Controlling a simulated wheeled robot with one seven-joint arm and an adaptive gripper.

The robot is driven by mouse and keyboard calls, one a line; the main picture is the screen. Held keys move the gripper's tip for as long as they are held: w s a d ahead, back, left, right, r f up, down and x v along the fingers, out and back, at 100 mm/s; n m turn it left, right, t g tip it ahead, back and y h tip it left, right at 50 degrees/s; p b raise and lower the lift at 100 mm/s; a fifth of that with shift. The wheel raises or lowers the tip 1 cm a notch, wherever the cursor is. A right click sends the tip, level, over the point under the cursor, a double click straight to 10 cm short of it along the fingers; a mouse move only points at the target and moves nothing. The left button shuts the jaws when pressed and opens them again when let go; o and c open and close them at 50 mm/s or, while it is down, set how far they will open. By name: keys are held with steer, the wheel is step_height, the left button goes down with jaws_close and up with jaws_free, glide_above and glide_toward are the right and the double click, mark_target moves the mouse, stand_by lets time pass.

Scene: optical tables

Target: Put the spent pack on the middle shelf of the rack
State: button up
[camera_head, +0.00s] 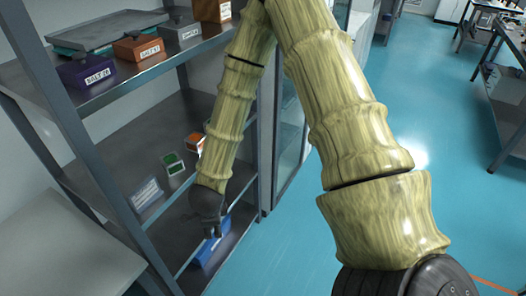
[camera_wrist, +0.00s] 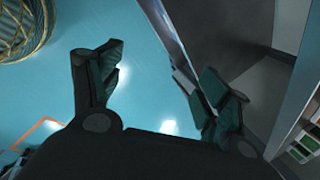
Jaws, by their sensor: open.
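The rack (camera_head: 62,100) stands at the left of the head view. Its middle shelf (camera_head: 118,133) is dark and bare over much of its surface. On this shelf are a green and white box (camera_head: 174,165), an orange box (camera_head: 196,142) and a pale labelled item (camera_head: 147,193). A blue item (camera_head: 212,248) lies lower down, just below my gripper (camera_head: 212,230). I cannot tell which thing is the spent pack. In the wrist view my gripper (camera_wrist: 158,82) is open, with no object held between its fingers.
The upper shelf holds a purple box (camera_head: 86,72), an orange-brown box (camera_head: 138,47), a grey box (camera_head: 180,32) and a flat tray (camera_head: 105,33). A glass-fronted cabinet (camera_head: 290,135) stands beside the rack. The blue floor (camera_head: 440,110) is open at right.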

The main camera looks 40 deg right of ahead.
steer(key=s+f+n+g, duration=0.1)
steer(key=s+f+n, duration=0.4)
steer(key=s+n, duration=0.2)
steer(key=s+f+n+g+y, duration=0.1)
steer(key=s+f+n, duration=0.4)
steer(key=s+n, duration=0.3)
steer(key=s+f+n+g, duration=0.1)
steer(key=s+f+n, duration=0.4)
steer(key=s+n, duration=0.3)
steer(key=s, duration=0.2)
steer(key=shift+s+f+g, duration=0.35)
steer(key=shift+f+g, duration=0.05)
